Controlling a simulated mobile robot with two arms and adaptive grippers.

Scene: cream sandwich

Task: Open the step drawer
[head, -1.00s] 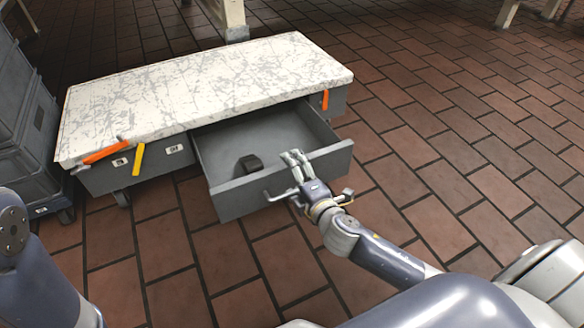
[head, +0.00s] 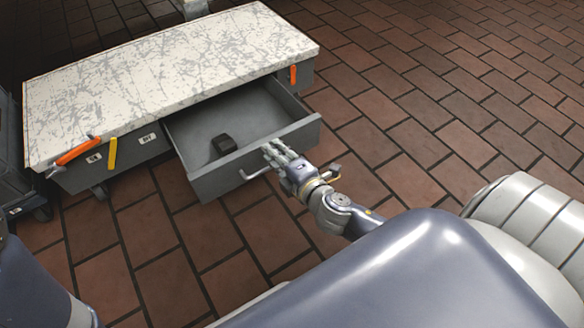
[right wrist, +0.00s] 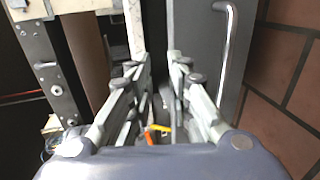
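The low step unit (head: 165,62) has a scratched white top. Its grey drawer (head: 250,112) is pulled well out at the front, with its inside visible. The bar handle (head: 256,174) is on the drawer's front and also shows right of the fingers in the right wrist view (right wrist: 230,60). My right gripper (head: 275,150) is at the top edge of the drawer front, above the handle. Its fingers look slightly parted in the right wrist view (right wrist: 156,50); whether they pinch the front panel is unclear. My left gripper is out of view.
Orange (head: 78,151) and yellow (head: 112,153) grips are on the unit's front. A dark wheeled crate (head: 12,165) stands at the left. The brick floor (head: 440,120) at the right is clear.

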